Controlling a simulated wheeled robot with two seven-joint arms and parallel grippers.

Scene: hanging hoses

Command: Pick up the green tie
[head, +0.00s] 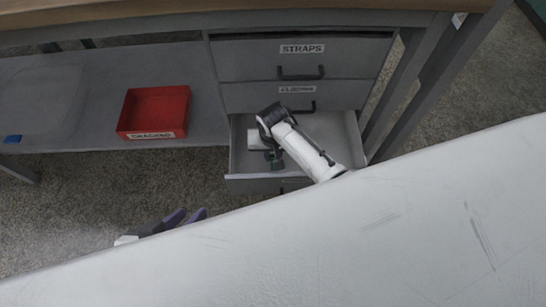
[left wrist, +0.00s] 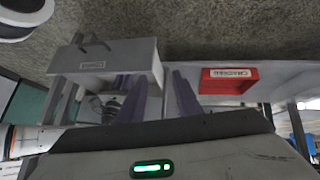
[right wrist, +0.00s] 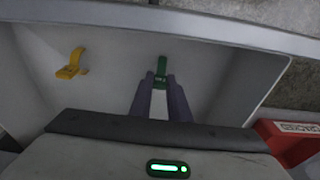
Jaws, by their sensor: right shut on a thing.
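The green tie (right wrist: 161,67) shows at the fingertips of my right gripper (right wrist: 160,82) in the right wrist view, inside the open drawer. My right gripper is shut on its near end. In the head view my right arm reaches down into the drawer and mostly hides the tie. My left gripper (head: 192,213) is open and empty, out over the floor to the left of the drawer. Its spread fingers also show in the left wrist view (left wrist: 159,76).
A yellow tie (right wrist: 70,65) lies left in the same drawer (head: 237,160). Shut drawers, the top one labelled STRAPS (head: 301,48), sit above. A red bin (head: 156,97) and a pale translucent container (head: 42,103) stand on the left shelf. A large pale surface (head: 330,240) fills the foreground.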

